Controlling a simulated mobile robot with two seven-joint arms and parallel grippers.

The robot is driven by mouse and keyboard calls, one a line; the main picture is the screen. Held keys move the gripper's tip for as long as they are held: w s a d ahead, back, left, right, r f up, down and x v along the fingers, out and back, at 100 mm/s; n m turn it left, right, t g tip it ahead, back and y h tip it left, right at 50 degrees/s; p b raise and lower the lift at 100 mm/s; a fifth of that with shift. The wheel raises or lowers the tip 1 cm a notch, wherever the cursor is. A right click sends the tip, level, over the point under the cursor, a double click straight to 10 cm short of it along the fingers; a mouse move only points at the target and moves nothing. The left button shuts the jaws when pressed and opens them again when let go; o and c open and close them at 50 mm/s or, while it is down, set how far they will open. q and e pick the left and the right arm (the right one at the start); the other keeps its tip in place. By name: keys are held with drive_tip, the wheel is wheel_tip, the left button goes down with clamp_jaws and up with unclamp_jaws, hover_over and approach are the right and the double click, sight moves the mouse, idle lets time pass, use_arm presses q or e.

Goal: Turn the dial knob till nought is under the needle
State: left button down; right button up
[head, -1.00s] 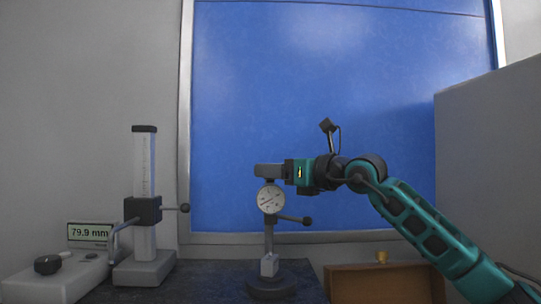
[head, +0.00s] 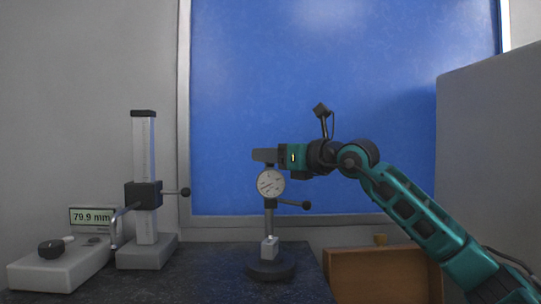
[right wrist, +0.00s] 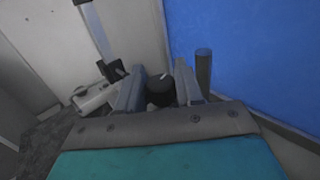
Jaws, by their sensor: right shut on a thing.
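A round white dial gauge (head: 271,183) stands upright on a dark post with a round base. Its face is towards the head camera, with a thin dark needle lying slantwise; the numbers are too small to read. My right gripper (head: 266,156) is level, directly above the dial face, coming in from the right. In the right wrist view its two grey fingers stand on either side of a black round knob (right wrist: 160,92), and they are shut on it. In the head view the fingers hide the knob. My left gripper is not in view.
A height gauge (head: 146,195) with a dark slider stands at left, beside a grey box with a black knob (head: 50,249) and a display (head: 92,216) reading 79.9 mm. A wooden box (head: 380,275) is at right, near a tall grey panel (head: 490,160). A ball-ended lever (head: 306,205) juts from the post.

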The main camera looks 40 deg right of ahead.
drive_tip(key=shift+n+y, duration=0.3)
drive_tip(key=shift+y, duration=0.3)
drive_tip(key=n+g+y+p, duration=0.1)
drive_tip(key=y, duration=0.1)
drive_tip(key=n+g+y+p, duration=0.1)
drive_tip(key=n+y, duration=0.1)
drive_tip(key=y, duration=0.1)
drive_tip(key=n+g+y+p, duration=0.1)
drive_tip(key=n+y, duration=0.1)
drive_tip(key=shift+r+g, duration=0.25)
drive_tip(key=shift+g, duration=0.15)
drive_tip(key=shift+n+g+y+p, duration=0.4)
drive_tip(key=shift+n+g+y, duration=0.4)
drive_tip(key=shift+n+y, duration=0.3)
drive_tip(key=shift+f+n+g+y, duration=0.1)
drive_tip(key=shift+n+g+y, duration=0.85)
drive_tip(key=shift+g, duration=0.45)
drive_tip(key=shift+f+n+g+y, duration=0.1)
drive_tip(key=shift+n+g+y, duration=0.65)
drive_tip(key=shift+n+g, duration=0.5)
drive_tip(key=shift+f+g, duration=0.1)
drive_tip(key=shift+g, duration=0.55)
drive_tip(key=o, duration=0.9)
drive_tip(key=shift+m+t, duration=0.4)
drive_tip(key=shift+t, duration=0.4)
